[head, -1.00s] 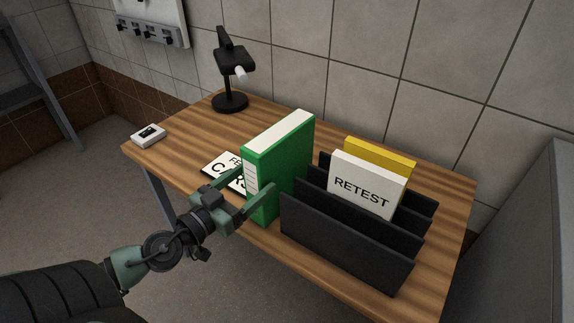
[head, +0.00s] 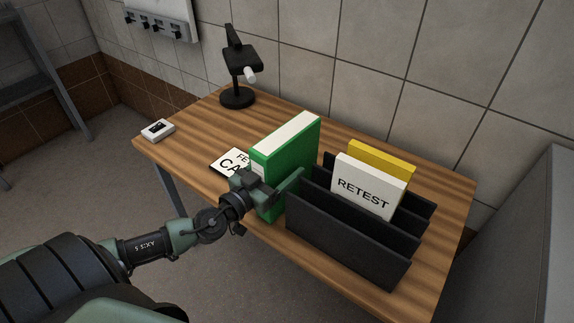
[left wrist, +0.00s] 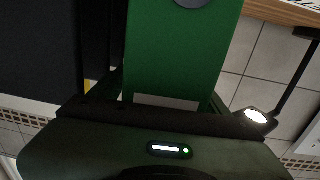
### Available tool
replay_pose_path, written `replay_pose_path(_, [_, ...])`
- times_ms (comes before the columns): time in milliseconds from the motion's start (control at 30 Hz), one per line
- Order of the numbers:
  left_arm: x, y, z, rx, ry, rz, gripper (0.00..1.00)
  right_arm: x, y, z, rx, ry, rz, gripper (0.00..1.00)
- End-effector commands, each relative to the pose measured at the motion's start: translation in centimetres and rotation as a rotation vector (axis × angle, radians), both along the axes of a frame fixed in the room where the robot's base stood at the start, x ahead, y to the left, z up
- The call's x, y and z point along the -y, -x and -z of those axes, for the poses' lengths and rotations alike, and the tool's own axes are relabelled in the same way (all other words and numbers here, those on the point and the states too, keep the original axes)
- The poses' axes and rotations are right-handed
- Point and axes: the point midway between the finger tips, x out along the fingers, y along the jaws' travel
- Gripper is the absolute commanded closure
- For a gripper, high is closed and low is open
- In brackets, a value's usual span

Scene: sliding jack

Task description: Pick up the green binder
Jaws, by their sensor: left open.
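The green binder (head: 290,150) stands upright on the wooden table, just left of the black rack. In the left wrist view the binder (left wrist: 182,50) fills the middle, between the gripper's fingers. My left gripper (head: 276,192) is at the binder's near end, low on its spine. One finger lies on the binder's right side, between it and the rack. The other finger is largely hidden behind the gripper body and binder. The jaws are open; I cannot tell whether a finger touches the binder. My right gripper is not in view.
The black rack (head: 345,250) holds a white RETEST binder (head: 368,188) and a yellow binder (head: 383,160). A lettered card (head: 229,164) lies left of the green binder. A black lamp (head: 238,95) and a small white device (head: 158,130) stand farther left.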

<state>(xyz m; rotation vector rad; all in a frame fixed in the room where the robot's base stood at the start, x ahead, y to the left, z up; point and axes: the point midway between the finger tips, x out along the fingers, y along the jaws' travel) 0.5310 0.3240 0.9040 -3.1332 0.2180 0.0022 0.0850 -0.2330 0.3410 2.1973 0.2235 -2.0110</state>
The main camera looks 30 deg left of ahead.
Motion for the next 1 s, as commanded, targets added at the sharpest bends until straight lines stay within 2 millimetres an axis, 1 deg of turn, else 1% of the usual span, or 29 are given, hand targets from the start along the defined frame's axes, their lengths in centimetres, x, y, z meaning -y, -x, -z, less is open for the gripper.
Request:
replay_pose_path(133, [0.0, 0.0, 0.0, 0.0, 0.001, 0.0, 0.24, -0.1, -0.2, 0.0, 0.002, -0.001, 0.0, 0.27])
replay_pose_path(167, [0.0, 0.0, 0.0, 0.0, 0.0, 0.0, 0.26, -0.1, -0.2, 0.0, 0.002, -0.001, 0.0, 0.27])
replay_pose_path(200, [0.0, 0.0, 0.0, 0.0, 0.001, 0.0, 0.38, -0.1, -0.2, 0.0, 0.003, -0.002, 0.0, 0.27])
replay_pose_path(267, [0.0, 0.0, 0.0, 0.0, 0.001, 0.0, 0.54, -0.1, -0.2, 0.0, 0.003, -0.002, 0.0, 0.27])
replay_pose_path(300, [0.0, 0.0, 0.0, 0.0, 0.001, 0.0, 0.65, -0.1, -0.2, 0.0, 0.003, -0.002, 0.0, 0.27])
replay_pose_path(367, [0.0, 0.0, 0.0, 0.0, 0.001, 0.0, 0.82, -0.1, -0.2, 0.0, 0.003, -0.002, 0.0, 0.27])
replay_pose_path(400, [0.0, 0.0, 0.0, 0.0, 0.001, 0.0, 0.93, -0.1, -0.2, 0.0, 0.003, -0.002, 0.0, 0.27])
replay_pose_path(433, [0.0, 0.0, 0.0, 0.0, 0.001, 0.0, 1.0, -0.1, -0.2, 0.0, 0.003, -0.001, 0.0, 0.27])
replay_pose_path(800, [-0.1, 0.0, -0.4, 0.005, 0.001, -0.001, 1.0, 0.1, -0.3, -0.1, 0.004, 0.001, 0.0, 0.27])
replay_pose_path(867, [-0.1, 0.0, -0.8, 0.006, 0.002, -0.002, 1.0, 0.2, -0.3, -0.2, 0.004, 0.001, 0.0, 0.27])
replay_pose_path(1000, [-0.1, 0.0, -2.2, 0.007, 0.0, -0.001, 1.0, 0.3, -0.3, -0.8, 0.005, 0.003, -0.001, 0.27])
